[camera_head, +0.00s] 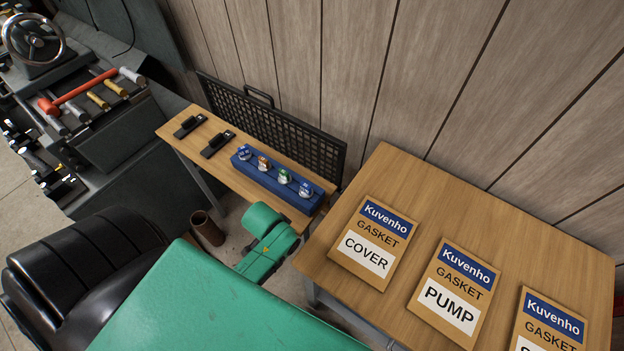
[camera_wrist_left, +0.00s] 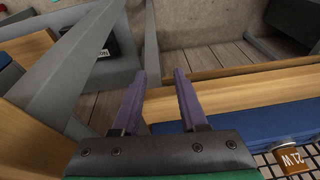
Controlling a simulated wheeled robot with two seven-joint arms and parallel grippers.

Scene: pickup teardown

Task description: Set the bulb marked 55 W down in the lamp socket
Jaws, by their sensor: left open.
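Several small bulbs with coloured bands stand in a row in a blue rack (camera_head: 268,180) on the narrow wooden bench in the head view: a blue-banded one (camera_head: 245,152), an orange one (camera_head: 264,164), a green one (camera_head: 284,176) and another blue one (camera_head: 306,190). Their markings are too small to read there. In the left wrist view, the orange-banded bulb (camera_wrist_left: 289,157) reads 21 W upside down. My left gripper (camera_wrist_left: 160,75) is open and empty, beside the blue rack (camera_wrist_left: 245,121). I cannot make out the 55 W mark or identify the lamp socket. My right gripper is not in view.
Two black fixtures (camera_head: 217,144) sit at the bench's left end. A black mesh panel (camera_head: 280,128) stands behind the bench. A wooden table (camera_head: 440,205) with gasket cards (camera_head: 370,243) is at right. A brown cylinder (camera_head: 207,229) stands on the floor.

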